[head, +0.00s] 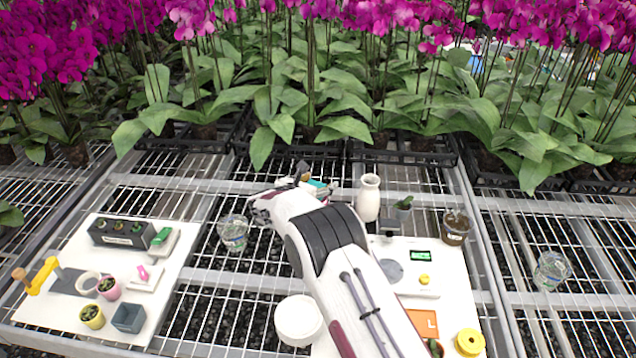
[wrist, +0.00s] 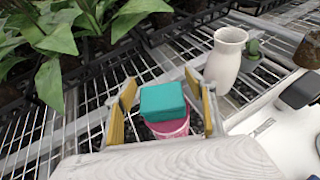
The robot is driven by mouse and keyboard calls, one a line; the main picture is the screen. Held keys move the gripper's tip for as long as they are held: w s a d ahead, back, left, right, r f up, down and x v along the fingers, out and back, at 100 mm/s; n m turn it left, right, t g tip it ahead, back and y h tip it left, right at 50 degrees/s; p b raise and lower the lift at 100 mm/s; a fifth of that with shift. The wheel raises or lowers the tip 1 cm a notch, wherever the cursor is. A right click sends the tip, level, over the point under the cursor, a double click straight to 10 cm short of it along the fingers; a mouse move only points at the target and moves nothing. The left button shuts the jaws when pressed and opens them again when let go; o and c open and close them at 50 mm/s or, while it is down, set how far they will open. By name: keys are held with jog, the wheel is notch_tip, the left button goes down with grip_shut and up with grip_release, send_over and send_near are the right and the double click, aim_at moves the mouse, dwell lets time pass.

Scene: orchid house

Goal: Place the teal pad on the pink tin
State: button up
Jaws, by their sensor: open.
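The teal pad (wrist: 162,101) is a small block lying on top of the pink tin (wrist: 171,129) in the wrist view, with no gap visible between them. My gripper (wrist: 160,84) is open, with one yellow-faced finger on each side of the pad and some space on both sides. In the head view the teal pad (head: 317,185) shows as a small patch beyond my arm. My gripper (head: 293,182) is partly hidden there by my wrist, and the tin is mostly hidden. The tin's lower part is also hidden in the wrist view.
A white vase (head: 368,198) stands close to the right of the gripper, with a small potted plant (head: 403,207) beyond it. A clear glass (head: 233,232) stands to the left. Orchid leaves (wrist: 55,80) overhang the back. White boards with small items lie on both sides.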

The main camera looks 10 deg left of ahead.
jog(key=shift+r, duration=0.15)
jog(key=v, duration=1.2)
dwell(1.0)
notch_tip(320, 180, up, 16)
jog(key=w+d+n+t+y, duration=0.15)
jog(key=n+y, duration=0.35)
jog(key=n, duration=0.5)
jog(key=s+d+r+n+g+y, duration=0.2)
jog(key=s+d+r+n+y, duration=0.3)
jog(key=s+r+n, duration=0.5)
jog(key=s+d+f+n+g+h, duration=0.1)
jog(key=s+d+n, duration=0.5)
jog(key=s, duration=0.6)
jog(key=s+d+f+n+g+h, duration=0.2)
jog(key=s+d+f+n, duration=0.3)
jog(key=s, duration=0.8)
jog(key=s+d+f+n+g+h, duration=0.2)
jog(key=s+d+n+g, duration=0.1)
jog(key=s+d+n, duration=0.6)
jog(key=s+d, duration=0.3)
jog(key=s, duration=0.1)
jog(key=shift+d+f, duration=0.25)
jog(key=shift+f, duration=0.15)
